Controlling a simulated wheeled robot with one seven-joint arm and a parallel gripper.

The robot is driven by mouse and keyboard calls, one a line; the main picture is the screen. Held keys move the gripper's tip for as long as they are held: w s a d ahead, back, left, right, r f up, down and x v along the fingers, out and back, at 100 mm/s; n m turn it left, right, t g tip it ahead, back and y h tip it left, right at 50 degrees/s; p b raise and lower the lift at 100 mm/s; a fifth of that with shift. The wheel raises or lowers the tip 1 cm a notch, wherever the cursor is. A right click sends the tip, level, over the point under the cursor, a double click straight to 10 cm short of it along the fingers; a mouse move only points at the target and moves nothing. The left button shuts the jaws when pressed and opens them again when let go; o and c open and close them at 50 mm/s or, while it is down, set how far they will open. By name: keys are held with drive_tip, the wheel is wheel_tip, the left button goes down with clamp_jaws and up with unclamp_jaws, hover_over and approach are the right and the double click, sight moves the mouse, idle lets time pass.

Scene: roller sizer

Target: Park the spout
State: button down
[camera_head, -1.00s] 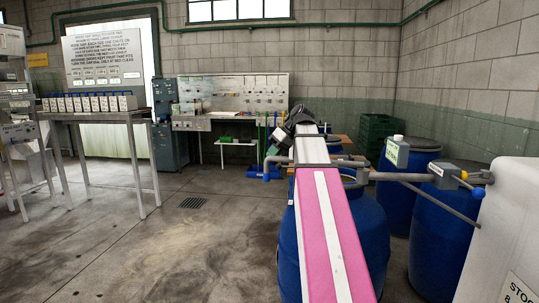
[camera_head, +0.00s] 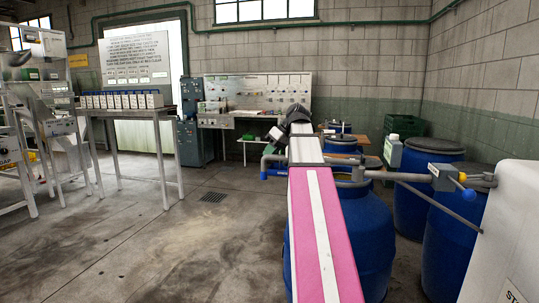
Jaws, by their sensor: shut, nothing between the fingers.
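A grey pipe that looks like the spout (camera_head: 398,177) runs leftward from a bracket at the right, above the blue drums. It passes behind my pink-and-white arm. A bent grey pipe end with a blue tip (camera_head: 267,167) shows left of my arm; whether it is the same pipe is hidden. My gripper (camera_head: 277,134), dark and small at the arm's far end, is shut and empty. It appears apart from the pipe, though its fingertips are hard to make out.
Blue drums (camera_head: 411,211) stand at the right, one partly behind my arm. A white tank (camera_head: 510,235) fills the right edge. A table with a row of small boxes (camera_head: 126,114) stands at left. A workbench (camera_head: 220,122) is at the back. The floor at left-centre is clear.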

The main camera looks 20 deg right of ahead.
drive_tip(key=shift+s+a+f+g, duration=0.15)
drive_tip(key=shift+s+a, duration=0.15)
drive_tip(key=shift+s, duration=0.2)
drive_tip(key=shift+s+a+f+g, duration=0.15)
drive_tip(key=shift+s+a, duration=0.1)
drive_tip(key=shift+s, duration=0.2)
drive_tip(key=w+v, duration=0.1)
drive_tip(key=v, duration=0.7)
drive_tip(key=shift+w+d, duration=0.2)
drive_tip(key=shift+d, duration=0.15)
drive_tip(key=shift+w, duration=0.1)
